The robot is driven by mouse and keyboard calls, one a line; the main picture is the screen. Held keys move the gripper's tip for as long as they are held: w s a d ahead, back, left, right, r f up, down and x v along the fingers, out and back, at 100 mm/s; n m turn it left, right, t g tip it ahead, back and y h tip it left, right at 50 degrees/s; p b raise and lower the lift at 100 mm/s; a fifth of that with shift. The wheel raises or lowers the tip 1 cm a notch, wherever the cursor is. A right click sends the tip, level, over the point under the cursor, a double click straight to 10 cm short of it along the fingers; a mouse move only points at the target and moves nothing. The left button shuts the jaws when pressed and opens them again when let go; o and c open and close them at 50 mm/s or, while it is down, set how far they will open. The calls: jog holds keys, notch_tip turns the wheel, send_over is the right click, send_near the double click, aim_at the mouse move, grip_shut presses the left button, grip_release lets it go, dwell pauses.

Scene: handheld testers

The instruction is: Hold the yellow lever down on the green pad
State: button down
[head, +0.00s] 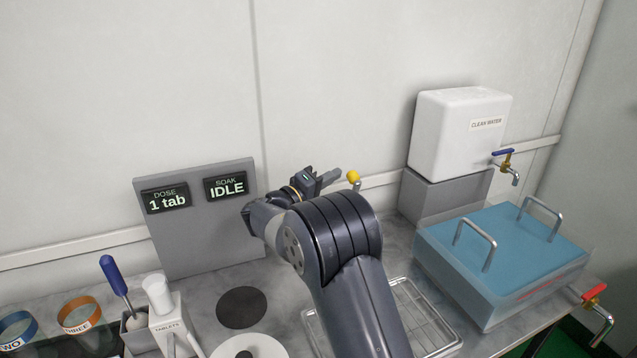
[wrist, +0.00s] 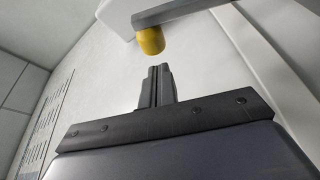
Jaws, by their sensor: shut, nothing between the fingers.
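The yellow lever's round knob (head: 353,176) shows just right of my gripper (head: 337,174) in the head view. A short grey piece shows below the knob; my arm hides what lies lower. In the wrist view the yellow knob (wrist: 151,41) sits at the end of a grey bar, beyond the tips of my gripper (wrist: 159,70). The fingers are shut and empty, with a visible gap in the picture between them and the knob. I cannot tell whether they touch from the head view. The green pad is not visible in either view.
A grey panel (head: 200,240) reads "1 tab" and "IDLE". A white clean water tank (head: 450,140) with a tap stands right of the lever. A blue-lidded bath (head: 510,250) is at the right. A wire tray (head: 418,315) lies partly under my arm. Jars and a tablet dispenser (head: 170,325) are lower left.

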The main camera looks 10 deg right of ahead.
jog(key=x, duration=0.2)
jog(key=shift+w+d, duration=0.2)
jog(key=shift+d, duration=0.05)
jog(key=shift+s+f+b, duration=0.1)
jog(key=shift+s+b, duration=0.05)
jog(key=shift+b, duration=0.25)
